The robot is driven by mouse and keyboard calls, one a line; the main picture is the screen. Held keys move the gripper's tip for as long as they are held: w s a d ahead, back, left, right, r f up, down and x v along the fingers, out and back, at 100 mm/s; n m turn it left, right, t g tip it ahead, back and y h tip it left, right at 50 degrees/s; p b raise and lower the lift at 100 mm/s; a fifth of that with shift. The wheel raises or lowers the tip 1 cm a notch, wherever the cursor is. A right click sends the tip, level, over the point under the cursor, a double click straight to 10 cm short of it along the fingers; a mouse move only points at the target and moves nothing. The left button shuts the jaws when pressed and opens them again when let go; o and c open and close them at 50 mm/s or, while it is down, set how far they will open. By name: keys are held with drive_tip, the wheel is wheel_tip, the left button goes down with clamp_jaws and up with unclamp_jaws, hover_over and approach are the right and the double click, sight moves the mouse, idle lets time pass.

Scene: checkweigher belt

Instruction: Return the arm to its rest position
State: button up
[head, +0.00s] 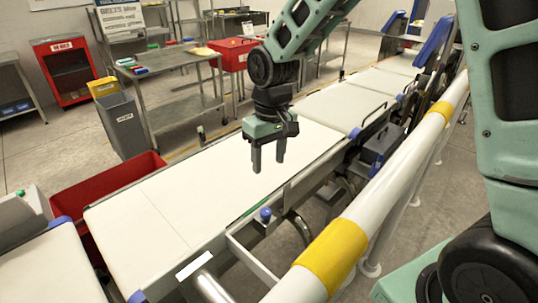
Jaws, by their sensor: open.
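My gripper (268,160) hangs from my green and black arm in the middle of the head view. Its two fingers point down and stand apart, with nothing between them. It is above the white belt (168,205) of the checkweigher, and clear of its surface as far as I can tell. No item shows on the belt under the gripper. My upper arm reaches in from the top of the picture.
A white and yellow guard rail (385,185) runs diagonally between me and the belt. A red bin (108,190) lies behind the belt at left. A steel table (165,62), a grey bin with a yellow lid (122,125) and a red cabinet (66,70) stand farther back.

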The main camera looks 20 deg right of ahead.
drive_tip(key=shift+r, duration=0.5)
drive_tip(key=s+a+r+n, duration=0.1)
drive_tip(key=s+a, duration=0.1)
drive_tip(key=s, duration=0.6)
drive_tip(key=s+a+n, duration=0.2)
drive_tip(key=s+a, duration=0.1)
drive_tip(key=s, duration=0.5)
drive_tip(key=s+a+r+n, duration=0.1)
drive_tip(key=s+a+n, duration=0.1)
drive_tip(key=s, duration=0.6)
drive_tip(key=shift+s+a+r, duration=0.1)
drive_tip(key=shift+a+r, duration=0.1)
drive_tip(key=shift+r, duration=0.15)
idle(2.6)
